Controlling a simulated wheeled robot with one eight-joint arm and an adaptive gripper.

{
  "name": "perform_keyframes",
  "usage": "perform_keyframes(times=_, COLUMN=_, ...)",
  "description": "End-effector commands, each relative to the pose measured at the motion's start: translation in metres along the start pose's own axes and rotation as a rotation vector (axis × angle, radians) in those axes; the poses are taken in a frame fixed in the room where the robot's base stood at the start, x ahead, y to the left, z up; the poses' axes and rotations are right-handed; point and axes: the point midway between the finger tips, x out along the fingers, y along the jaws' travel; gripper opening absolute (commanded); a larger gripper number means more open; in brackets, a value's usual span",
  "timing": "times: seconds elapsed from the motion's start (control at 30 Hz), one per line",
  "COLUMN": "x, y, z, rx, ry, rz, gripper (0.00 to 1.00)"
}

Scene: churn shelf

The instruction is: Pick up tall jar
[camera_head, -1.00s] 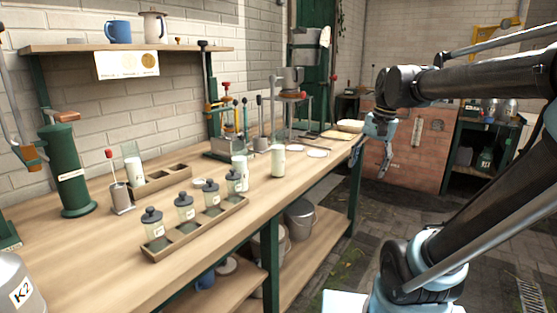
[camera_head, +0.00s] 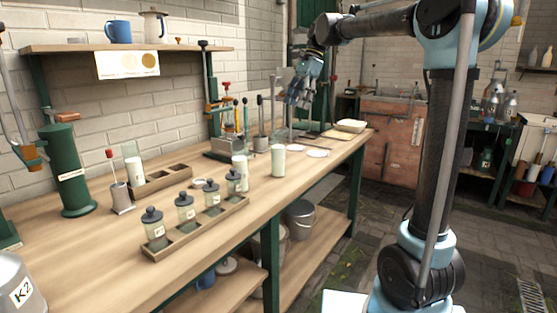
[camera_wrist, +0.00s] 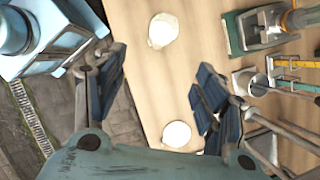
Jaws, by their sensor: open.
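A tall white jar (camera_head: 278,161) stands upright on the wooden bench near its front edge. A similar white jar (camera_head: 240,167) stands to its left, and another (camera_head: 134,168) stands further left by a wooden tray. I cannot tell which one is meant by the tall jar. My gripper (camera_head: 298,97) is in the air above the far part of the bench, apart from the jars. In the wrist view my gripper (camera_wrist: 160,88) has its fingers spread with nothing between them. Two pale round things (camera_wrist: 163,30) (camera_wrist: 177,135) show on the bench below; I cannot tell whether they are jars.
Several dark-lidded jars (camera_head: 185,206) stand in a wooden tray along the bench front. White discs (camera_head: 317,153) and a pale bowl (camera_head: 350,126) lie at the far right. Tools and a green-based stand (camera_head: 226,149) stand behind. A shelf (camera_head: 125,48) hangs on the wall.

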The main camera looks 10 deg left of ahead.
Motion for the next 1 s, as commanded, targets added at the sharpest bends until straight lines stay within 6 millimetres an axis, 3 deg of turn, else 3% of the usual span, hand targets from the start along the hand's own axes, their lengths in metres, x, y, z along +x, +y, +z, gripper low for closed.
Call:
perform_keyframes(times=0.17, x=0.015, y=-0.004, z=0.003, rx=0.007, ry=-0.004, rz=0.004, gripper=0.65)
perform_keyframes(times=0.7, x=0.106, y=-0.003, z=0.003, rx=0.007, ry=-0.004, rz=0.003, gripper=0.65)
perform_keyframes(times=1.0, x=0.126, y=-0.002, z=0.004, rx=0.006, ry=-0.004, rz=0.003, gripper=0.65)
